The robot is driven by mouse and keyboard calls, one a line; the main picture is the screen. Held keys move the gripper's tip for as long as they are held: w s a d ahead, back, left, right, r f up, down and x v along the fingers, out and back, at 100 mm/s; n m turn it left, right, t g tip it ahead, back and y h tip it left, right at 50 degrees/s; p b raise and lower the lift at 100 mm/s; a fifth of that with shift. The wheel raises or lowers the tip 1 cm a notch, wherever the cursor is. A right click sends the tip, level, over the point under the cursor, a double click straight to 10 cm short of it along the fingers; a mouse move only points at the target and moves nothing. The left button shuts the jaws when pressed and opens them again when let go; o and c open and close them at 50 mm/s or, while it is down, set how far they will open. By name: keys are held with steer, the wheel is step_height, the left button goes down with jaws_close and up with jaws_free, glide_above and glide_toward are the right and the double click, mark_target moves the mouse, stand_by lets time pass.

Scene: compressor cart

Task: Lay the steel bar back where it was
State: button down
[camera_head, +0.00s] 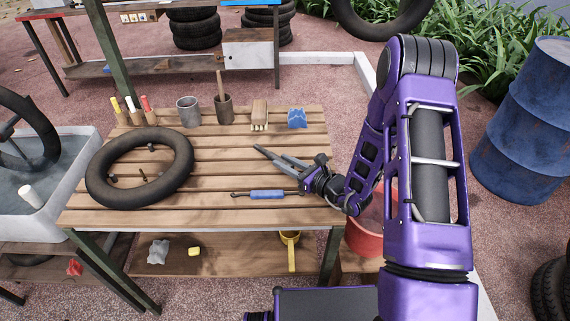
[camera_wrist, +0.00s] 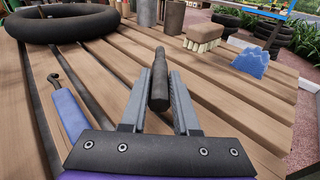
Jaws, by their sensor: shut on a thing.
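The steel bar is a short dark rod (camera_wrist: 159,78) held between the two grey fingers of my gripper (camera_wrist: 158,92). Its far end sticks out past the fingertips, pointing away over the wooden slats. In the head view my gripper (camera_head: 278,161) is low over the right half of the slatted workbench (camera_head: 220,146), reaching in from the right. The fingers are shut on the bar. Whether the bar touches the slats I cannot tell.
A blue-handled tool (camera_head: 266,194) lies close beside my gripper. A black inner tube (camera_head: 101,181) lies at left. A brush (camera_head: 259,115), a blue lump (camera_head: 297,118) and cups (camera_head: 188,111) stand along the back edge. A red bucket (camera_head: 362,236) is below at right.

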steer(key=shift+f+b, duration=0.65)
steer(key=shift+s, duration=0.1)
steer(key=c, duration=0.7)
jaws_free()
steer(key=shift+f, duration=0.2)
steer(key=shift+o, duration=0.2)
steer(key=shift+s, duration=0.1)
steer(key=shift+r, duration=0.1)
steer(key=shift+r+p, duration=0.65)
steer(key=shift+p, duration=0.2)
steer(key=v, duration=1.1)
steer(key=shift+s+d+r, duration=0.15)
steer(key=shift+d+r, duration=0.05)
steer(key=shift+d, duration=0.2)
